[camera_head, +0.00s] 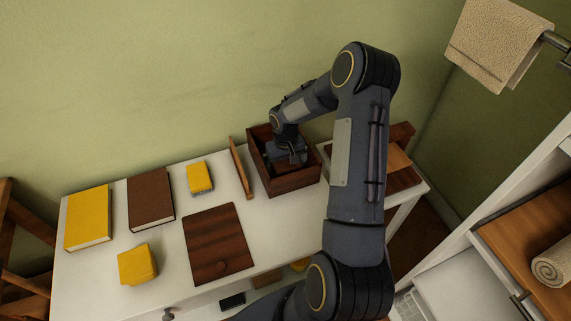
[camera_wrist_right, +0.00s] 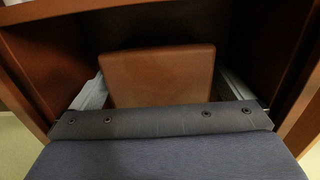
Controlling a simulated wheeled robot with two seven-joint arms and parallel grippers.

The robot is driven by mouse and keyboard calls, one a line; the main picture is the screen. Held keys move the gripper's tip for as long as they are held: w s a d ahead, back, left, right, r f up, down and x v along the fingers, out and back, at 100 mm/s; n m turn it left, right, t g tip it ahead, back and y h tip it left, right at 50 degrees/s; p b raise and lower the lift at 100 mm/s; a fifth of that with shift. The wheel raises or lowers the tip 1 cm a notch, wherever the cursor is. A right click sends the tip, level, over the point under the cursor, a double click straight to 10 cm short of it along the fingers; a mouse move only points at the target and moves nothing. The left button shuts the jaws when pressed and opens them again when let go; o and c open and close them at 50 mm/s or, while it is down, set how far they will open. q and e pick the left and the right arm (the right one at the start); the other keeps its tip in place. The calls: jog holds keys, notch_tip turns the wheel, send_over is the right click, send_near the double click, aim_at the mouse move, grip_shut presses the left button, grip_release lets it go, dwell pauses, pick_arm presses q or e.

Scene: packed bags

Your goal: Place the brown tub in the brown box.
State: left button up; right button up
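The brown box (camera_head: 296,182) is an open, dark red-brown wooden box at the back right of the white table. My right gripper (camera_head: 286,160) reaches down inside it from above. In the right wrist view the brown tub (camera_wrist_right: 160,75) sits between the two fingers of the right gripper (camera_wrist_right: 162,85), with a finger close against each side. The box walls (camera_wrist_right: 42,58) surround them there. In the head view the tub (camera_head: 292,160) is mostly hidden under the gripper. Whether the tub touches the box floor cannot be seen. My left gripper is not in view.
On the table (camera_head: 110,285) lie a yellow book (camera_head: 88,217), a brown book (camera_head: 151,199), two yellow packs (camera_head: 199,178) (camera_head: 137,264) and a dark brown board (camera_head: 215,243). A thin wooden panel (camera_head: 241,168) stands left of the box. A towel (camera_head: 497,42) hangs at upper right.

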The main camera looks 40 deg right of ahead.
jog(key=shift+r, duration=0.1)
jog(key=shift+r+p, duration=0.25)
jog(key=shift+p, duration=0.1)
jog(key=shift+r, duration=0.4)
notch_tip(320, 180, up, 11)
notch_tip(320, 180, up, 9)
jog(key=t, duration=0.2)
send_over(285, 161)
jog(key=s+a, duration=0.5)
jog(key=s+a+r+n+t+y, duration=0.1)
jog(key=s+a+r+y, duration=0.1)
jog(key=s+a, duration=0.5)
jog(key=s+a+r+n+t+y, duration=0.1)
jog(key=s+a+r+t, duration=0.1)
jog(key=s+a, duration=0.5)
jog(key=s, duration=0.3)
jog(key=shift+s+r+t+y, duration=0.3)
jog(key=shift+s+r+y, duration=0.05)
jog(key=shift+r+y, duration=0.05)
